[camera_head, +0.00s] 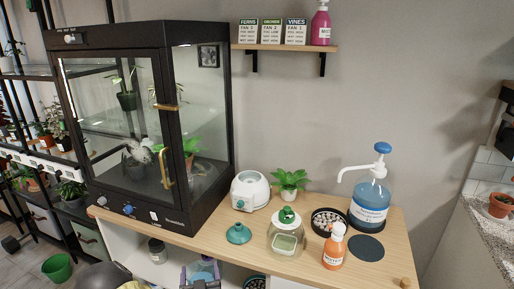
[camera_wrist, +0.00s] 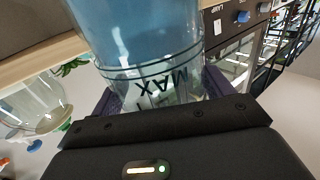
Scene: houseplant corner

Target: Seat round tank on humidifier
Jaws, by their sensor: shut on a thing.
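My gripper (camera_head: 200,273), with dark purple fingers, is low in front of the table edge in the head view. In the wrist view my gripper (camera_wrist: 160,92) is shut around a clear round tank (camera_wrist: 140,40) with blue water and a MAX mark. The picture and its lettering are upside down there. The humidifier (camera_head: 250,191) is a white rounded base with a teal knob, standing on the table behind and right of my gripper, apart from the tank. A teal cap (camera_head: 238,234) lies on the table between them.
A glass jar (camera_head: 287,240) with a green top, a potted plant (camera_head: 289,180), an orange bottle (camera_head: 334,250), a pebble dish (camera_head: 326,219) and a blue pump bottle (camera_head: 370,200) stand to the right. A black glass cabinet (camera_head: 140,120) fills the table's left side.

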